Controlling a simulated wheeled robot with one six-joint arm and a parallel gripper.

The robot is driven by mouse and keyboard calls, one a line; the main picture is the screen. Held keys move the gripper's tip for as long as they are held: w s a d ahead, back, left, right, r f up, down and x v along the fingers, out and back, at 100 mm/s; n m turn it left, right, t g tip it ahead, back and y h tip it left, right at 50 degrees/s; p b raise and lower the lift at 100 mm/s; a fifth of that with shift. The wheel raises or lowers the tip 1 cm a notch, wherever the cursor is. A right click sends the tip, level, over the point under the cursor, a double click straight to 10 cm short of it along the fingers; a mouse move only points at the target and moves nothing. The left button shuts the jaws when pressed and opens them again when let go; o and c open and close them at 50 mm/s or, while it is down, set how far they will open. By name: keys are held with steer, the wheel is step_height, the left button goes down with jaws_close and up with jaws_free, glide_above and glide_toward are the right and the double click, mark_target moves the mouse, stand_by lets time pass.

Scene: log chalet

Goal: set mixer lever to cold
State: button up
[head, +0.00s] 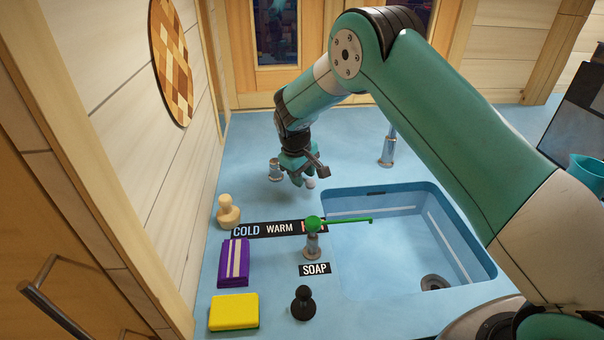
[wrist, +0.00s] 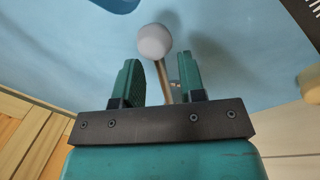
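The mixer lever shows in the wrist view as a thin metal rod with a pale round knob (wrist: 153,42). My gripper (head: 302,178) points down at the lever. In the wrist view its green fingers (wrist: 163,78) are apart, one on each side of the rod; contact cannot be made out. The strip reads COLD (head: 246,231), WARM (head: 279,228) and a partly hidden third word at right. The lever's exact heading is partly hidden.
A green-topped dispenser (head: 313,240) with a long green spout stands near the SOAP label (head: 314,269). The sink (head: 400,245) is at right, a metal post (head: 389,148) behind it. A wooden peg (head: 228,211), purple block (head: 233,262), yellow sponge (head: 234,312) and black knob (head: 302,303) stand at left and front.

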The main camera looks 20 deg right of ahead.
jaws_close()
